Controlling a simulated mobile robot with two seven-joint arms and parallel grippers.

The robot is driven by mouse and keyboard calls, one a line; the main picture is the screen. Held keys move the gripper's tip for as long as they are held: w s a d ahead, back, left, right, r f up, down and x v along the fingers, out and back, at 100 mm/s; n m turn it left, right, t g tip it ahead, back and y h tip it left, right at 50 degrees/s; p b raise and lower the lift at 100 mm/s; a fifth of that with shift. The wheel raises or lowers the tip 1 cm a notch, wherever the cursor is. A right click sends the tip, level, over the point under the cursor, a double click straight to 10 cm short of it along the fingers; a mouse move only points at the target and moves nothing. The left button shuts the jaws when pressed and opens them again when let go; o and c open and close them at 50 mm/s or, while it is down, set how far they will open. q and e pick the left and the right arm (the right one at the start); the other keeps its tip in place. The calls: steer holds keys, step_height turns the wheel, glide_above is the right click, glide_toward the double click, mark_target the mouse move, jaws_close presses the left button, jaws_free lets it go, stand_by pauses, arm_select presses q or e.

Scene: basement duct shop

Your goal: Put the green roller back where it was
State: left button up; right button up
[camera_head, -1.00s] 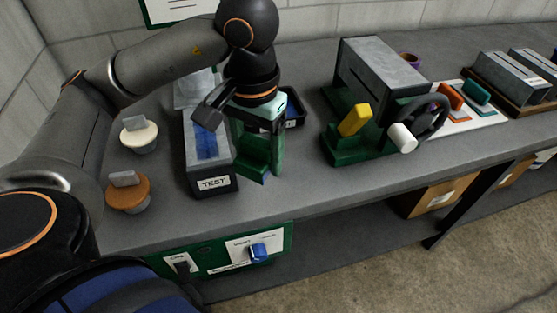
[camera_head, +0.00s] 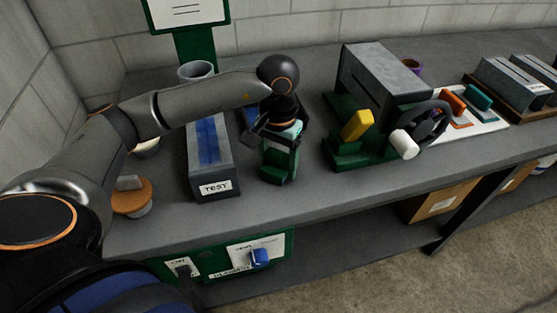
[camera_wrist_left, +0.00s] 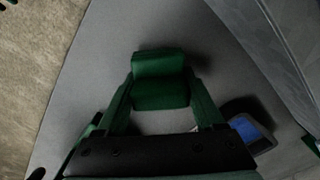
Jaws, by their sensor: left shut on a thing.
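My left gripper (camera_head: 278,165) is between the grey TEST box and the green-based machine, low over the bench. In the left wrist view its green fingers (camera_wrist_left: 161,105) are shut on the green roller (camera_wrist_left: 159,66), which shows as a dark green block with a rounded end. In the head view the roller is hard to tell from the green fingers. I cannot tell whether it touches the bench. My right gripper is not in view.
The grey TEST box (camera_head: 216,172) with a blue strip stands left of the gripper. The machine (camera_head: 382,85) with yellow and white handles stands to the right. A blue-lined tray (camera_wrist_left: 246,137) is close by. Bare bench (camera_head: 245,208) lies in front.

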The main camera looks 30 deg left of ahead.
mark_target(279, 153)
arm_select(q)
steer(key=shift+f, duration=0.15)
steer(key=o, duration=1.2)
step_height(279, 153, up, 12)
steer(key=shift+r, duration=0.2)
